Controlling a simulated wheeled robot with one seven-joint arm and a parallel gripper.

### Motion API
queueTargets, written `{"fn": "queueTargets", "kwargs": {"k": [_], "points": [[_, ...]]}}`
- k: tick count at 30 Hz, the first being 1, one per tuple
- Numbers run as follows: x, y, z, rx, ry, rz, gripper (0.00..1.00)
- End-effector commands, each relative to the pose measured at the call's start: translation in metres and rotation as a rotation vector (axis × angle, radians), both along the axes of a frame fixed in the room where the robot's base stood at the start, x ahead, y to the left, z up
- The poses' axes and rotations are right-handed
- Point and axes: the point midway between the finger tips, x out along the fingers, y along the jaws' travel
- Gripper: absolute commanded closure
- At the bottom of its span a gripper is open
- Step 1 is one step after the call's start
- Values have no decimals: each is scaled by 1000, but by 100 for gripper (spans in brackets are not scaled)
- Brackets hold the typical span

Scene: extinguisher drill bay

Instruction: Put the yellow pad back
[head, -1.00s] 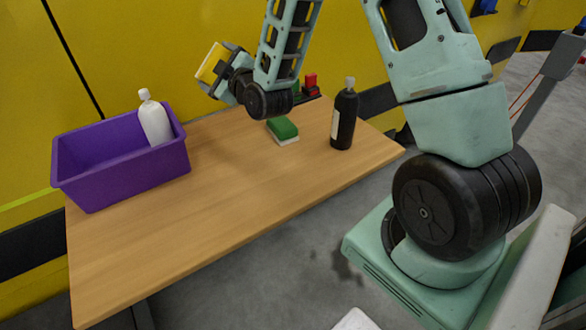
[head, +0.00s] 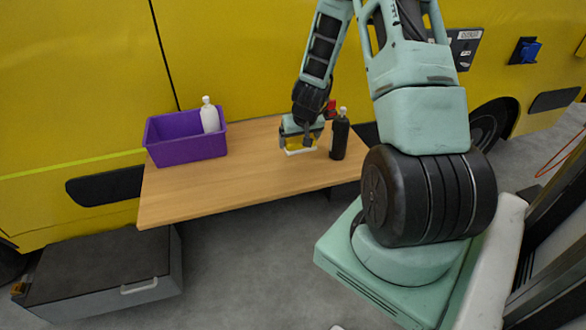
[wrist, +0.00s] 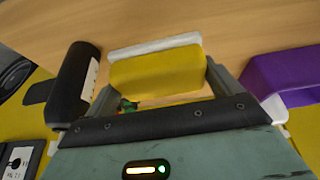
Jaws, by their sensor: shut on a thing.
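The yellow pad (head: 303,143) has a yellow body and a white layer, which faces down in the head view. My gripper (head: 300,132) is shut on it, low over the right part of the wooden table (head: 215,180). In the wrist view the pad (wrist: 158,73) sits between my two fingers (wrist: 160,85), its white layer on the far side. I cannot tell whether it touches the table. A small green patch (wrist: 127,104) shows behind the pad in the wrist view, mostly hidden. The green pad is not visible in the head view.
A black bottle (head: 339,138) stands close to the right of my gripper. A red object (head: 331,107) is behind it. A purple bin (head: 188,150) with a white bottle (head: 210,116) is at the table's left end. The table between bin and gripper is clear.

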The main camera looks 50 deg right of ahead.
Motion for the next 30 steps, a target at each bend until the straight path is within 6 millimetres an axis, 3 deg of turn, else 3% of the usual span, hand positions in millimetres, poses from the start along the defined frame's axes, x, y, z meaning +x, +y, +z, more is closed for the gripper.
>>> {"fn": "queueTargets", "kwargs": {"k": [6, 14, 21, 30], "points": [[-1, 0, -36, 4, 2, -3, 31], [0, 0, -56, 0, 1, 1, 31], [0, 0, -84, 0, 0, 1, 31], [1, 0, -90, -2, -1, 3, 31]]}}
